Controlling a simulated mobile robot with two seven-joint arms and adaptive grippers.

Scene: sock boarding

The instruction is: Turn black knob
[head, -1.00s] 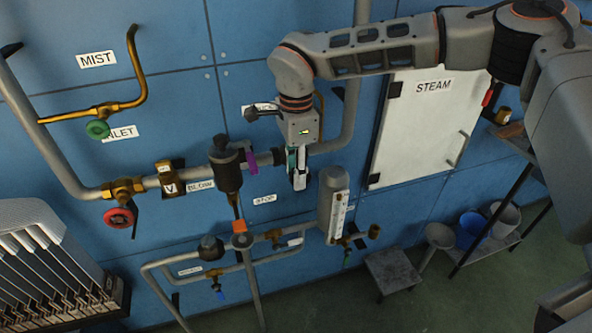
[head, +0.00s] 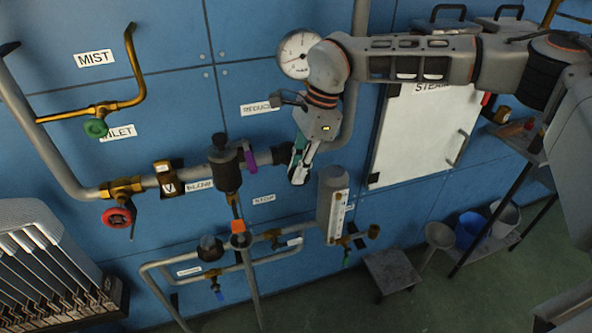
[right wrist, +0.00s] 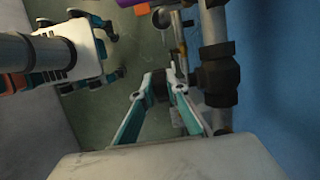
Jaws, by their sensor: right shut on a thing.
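My right gripper (head: 295,172) is in front of the pipework on the blue wall, tilted with its tips down and to the left. In the right wrist view its teal-and-white fingers (right wrist: 160,92) are closed around a dark piece, the black knob (right wrist: 160,82), which the fingers partly hide. In the head view the fingers cover most of this spot; a black fitting (head: 281,155) shows just to their left. My left gripper (right wrist: 100,50) shows only in the right wrist view, at upper left, with its teal fingers spread and nothing seen between them.
A black valve body (head: 227,175) with a purple lever (head: 250,161) stands left of the gripper. A gauge cylinder (head: 332,200) is just right and below. A white STEAM cabinet (head: 425,140) is further right. A pipe (right wrist: 215,30) runs close beside the fingers.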

